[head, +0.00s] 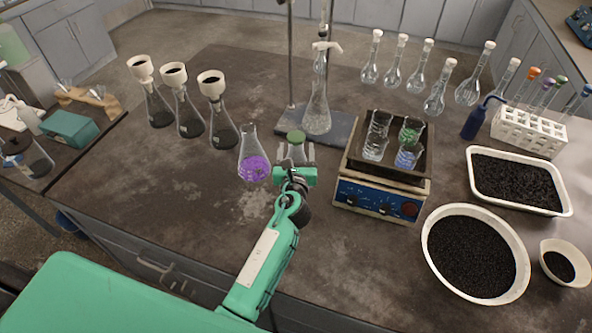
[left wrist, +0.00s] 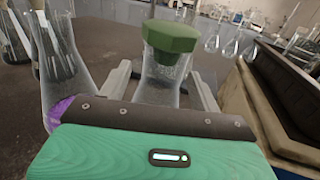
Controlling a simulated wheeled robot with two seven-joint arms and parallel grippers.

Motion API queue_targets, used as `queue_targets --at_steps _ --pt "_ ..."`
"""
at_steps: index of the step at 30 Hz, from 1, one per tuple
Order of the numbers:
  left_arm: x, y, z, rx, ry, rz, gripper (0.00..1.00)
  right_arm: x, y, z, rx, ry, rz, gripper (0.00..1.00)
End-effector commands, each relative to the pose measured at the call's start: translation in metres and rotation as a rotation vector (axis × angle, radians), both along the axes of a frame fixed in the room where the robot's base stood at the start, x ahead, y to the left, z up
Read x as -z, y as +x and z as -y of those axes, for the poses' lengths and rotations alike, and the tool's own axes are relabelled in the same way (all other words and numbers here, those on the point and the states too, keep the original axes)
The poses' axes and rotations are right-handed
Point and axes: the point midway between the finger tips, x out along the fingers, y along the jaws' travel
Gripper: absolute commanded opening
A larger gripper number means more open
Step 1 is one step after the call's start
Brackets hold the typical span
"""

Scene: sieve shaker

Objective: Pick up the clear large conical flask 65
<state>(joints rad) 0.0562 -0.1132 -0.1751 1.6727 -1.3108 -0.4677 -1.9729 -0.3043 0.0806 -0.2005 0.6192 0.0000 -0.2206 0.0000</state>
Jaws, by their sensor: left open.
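A clear conical flask with a green stopper (head: 296,138) stands on the bench, left of the hot plate. In the left wrist view its stopper (left wrist: 172,40) and clear glass body (left wrist: 160,82) show between my two fingers. My left gripper (head: 295,155) is open, with one finger on each side of this flask; I cannot tell whether they touch it. The gripper hides the flask's lower part. No number 65 can be read on any flask. My right gripper is not in view.
A conical flask with purple contents (head: 253,165) stands close on the left. The hot plate (head: 372,202) with several beakers is close on the right. A retort stand base (head: 335,130) with a tall flask is behind.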

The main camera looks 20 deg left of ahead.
Motion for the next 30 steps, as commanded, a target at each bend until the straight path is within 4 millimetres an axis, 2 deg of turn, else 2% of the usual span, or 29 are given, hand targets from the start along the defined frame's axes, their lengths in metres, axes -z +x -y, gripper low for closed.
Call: queue_targets --at_steps 2,12,24,30 --pt "0.0 0.0 0.0 0.0 0.0 0.0 0.64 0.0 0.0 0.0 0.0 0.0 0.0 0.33" --pt "0.0 0.0 0.0 0.0 0.0 0.0 0.0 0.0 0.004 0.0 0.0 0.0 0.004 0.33" --pt "-0.003 0.0 0.0 0.0 0.001 0.003 0.0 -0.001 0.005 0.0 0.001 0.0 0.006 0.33" --pt "-0.012 0.0 0.0 -0.001 0.0 0.005 0.0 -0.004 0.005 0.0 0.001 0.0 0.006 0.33"
